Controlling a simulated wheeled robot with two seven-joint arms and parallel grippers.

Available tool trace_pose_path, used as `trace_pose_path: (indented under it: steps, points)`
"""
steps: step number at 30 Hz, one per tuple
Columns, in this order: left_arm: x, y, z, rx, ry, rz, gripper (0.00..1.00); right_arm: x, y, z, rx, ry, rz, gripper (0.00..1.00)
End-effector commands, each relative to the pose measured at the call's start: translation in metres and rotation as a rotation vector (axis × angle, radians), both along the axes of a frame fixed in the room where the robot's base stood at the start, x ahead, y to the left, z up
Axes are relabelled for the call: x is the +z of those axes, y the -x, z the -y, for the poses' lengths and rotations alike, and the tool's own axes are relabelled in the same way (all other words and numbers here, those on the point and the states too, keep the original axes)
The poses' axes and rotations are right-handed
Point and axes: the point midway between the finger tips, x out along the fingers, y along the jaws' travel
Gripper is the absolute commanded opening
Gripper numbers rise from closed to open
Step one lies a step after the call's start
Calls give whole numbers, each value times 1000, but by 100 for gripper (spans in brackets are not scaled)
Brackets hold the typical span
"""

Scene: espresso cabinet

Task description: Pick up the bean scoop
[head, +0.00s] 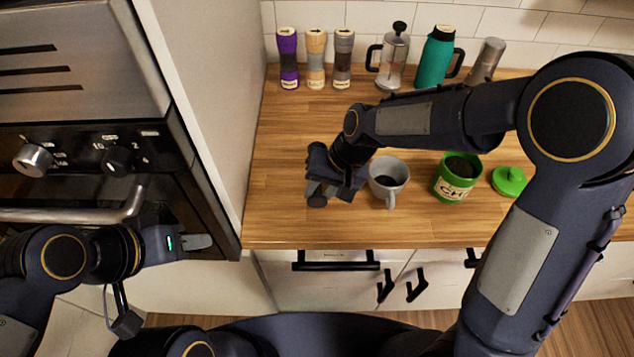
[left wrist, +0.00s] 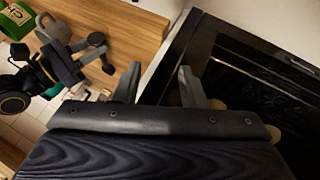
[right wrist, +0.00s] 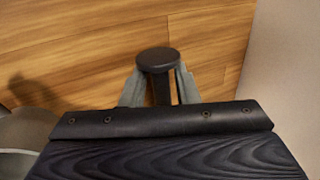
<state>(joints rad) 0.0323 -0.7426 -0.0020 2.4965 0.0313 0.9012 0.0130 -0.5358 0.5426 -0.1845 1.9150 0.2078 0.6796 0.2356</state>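The dark bean scoop (right wrist: 158,60), with a round end and a narrow shaft, is at the wood counter, near the front left. It also shows in the head view (head: 317,201), partly hidden by my right gripper. My right gripper (head: 322,190) is low over the counter, left of the grey mug. In the right wrist view its two fingers (right wrist: 160,88) stand on either side of the shaft, with a narrow gap visible, so it looks open around the scoop. My left gripper (head: 208,241) is in front of the oven, far from the scoop; its fingers (left wrist: 160,85) are apart and empty.
A grey mug (head: 388,180) with dark contents stands close right of my right gripper. A green canister (head: 456,178) and its green lid (head: 509,181) are further right. Jars (head: 288,60), a French press (head: 393,60) and a teal jug (head: 435,60) line the back. A cabinet wall (head: 215,80) bounds the left.

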Motion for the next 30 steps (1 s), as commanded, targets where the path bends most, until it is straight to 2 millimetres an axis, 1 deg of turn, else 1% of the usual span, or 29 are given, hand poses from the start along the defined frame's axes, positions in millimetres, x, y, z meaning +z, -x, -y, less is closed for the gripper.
trace_pose_path:
  steps: [3, 9, 10, 18, 22, 26, 28, 30]
  points:
    - [0, 0, 0, 0, 0, 0, 38, 0, 0, 0, 0, 0, 0, 28]
    - [0, 0, 0, 0, 0, 0, 38, 0, 0, 0, 0, 0, 0, 2]
    - [0, 0, 0, 0, 0, 0, 38, 0, 0, 0, 0, 0, 0, 0]
    - [0, 0, 0, 0, 0, 0, 38, 1, 0, 0, 1, 0, 0, 0]
    - [-1, 0, 0, 0, 0, 0, 38, 6, 0, 0, 1, -1, 2, 0]
    - [-4, 0, 0, 0, 0, 0, 38, 19, -1, 0, 2, -2, 5, 0]
    - [-6, 0, 0, 0, 0, 0, 38, 31, -1, 0, 1, -4, 6, 0]
    - [-6, 0, 0, 0, 0, 0, 38, 45, 9, 3, 2, -4, 6, 0]
